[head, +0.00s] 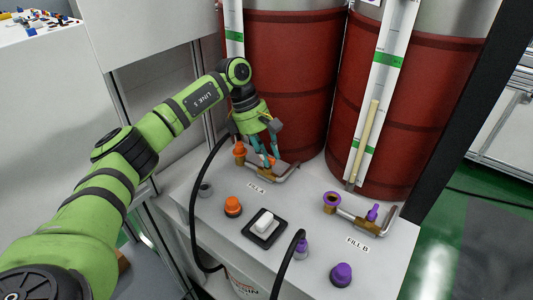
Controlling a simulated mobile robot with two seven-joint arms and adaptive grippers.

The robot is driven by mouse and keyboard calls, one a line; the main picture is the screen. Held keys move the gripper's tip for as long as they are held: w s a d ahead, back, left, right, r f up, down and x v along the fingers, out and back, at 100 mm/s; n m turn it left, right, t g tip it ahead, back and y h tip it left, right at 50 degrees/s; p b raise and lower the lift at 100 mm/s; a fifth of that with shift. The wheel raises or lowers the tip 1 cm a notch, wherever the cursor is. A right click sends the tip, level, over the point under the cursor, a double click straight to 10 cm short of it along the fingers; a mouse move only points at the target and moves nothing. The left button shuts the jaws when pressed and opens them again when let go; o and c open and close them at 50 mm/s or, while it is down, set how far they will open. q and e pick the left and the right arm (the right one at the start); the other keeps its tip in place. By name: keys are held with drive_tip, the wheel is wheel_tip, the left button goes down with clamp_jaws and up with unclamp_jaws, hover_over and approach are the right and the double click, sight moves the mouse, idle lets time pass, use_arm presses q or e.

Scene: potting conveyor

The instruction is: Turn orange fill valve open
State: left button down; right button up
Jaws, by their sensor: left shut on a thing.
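My left gripper (268,160) reaches down from the upper left to the pipe fitting behind the FILL A label (257,188). Its fingers are shut on the orange fill valve (271,160), which they mostly hide. The valve sits on a brass body with a grey bent pipe (287,175) running to the right. I cannot tell the handle's exact angle. An orange outlet fitting (240,149) stands just left of the gripper. My right gripper is not in view.
Two red tanks (285,85) with level scales stand behind the white bench. The FILL B line has a purple valve (373,212). In front are an orange knob (233,205), a white rocker switch (264,222), a purple knob (341,273) and black hoses (193,205).

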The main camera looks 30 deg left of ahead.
use_arm(q)
drive_tip(key=shift+d+m+g, duration=0.15)
drive_tip(key=shift+m+g, duration=0.15)
drive_tip(key=shift+m, duration=0.4)
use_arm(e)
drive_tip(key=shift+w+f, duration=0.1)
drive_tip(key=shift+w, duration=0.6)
use_arm(q)
drive_tip(key=shift+m, duration=0.3)
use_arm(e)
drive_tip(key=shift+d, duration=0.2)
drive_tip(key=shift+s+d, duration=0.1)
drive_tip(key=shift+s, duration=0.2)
use_arm(q)
drive_tip(key=c, duration=1.2)
unclamp_jaws()
drive_tip(key=shift+r, duration=0.15)
drive_tip(key=v, duration=1.1)
drive_tip(key=shift+w+r, duration=0.1)
drive_tip(key=shift+r, duration=0.3)
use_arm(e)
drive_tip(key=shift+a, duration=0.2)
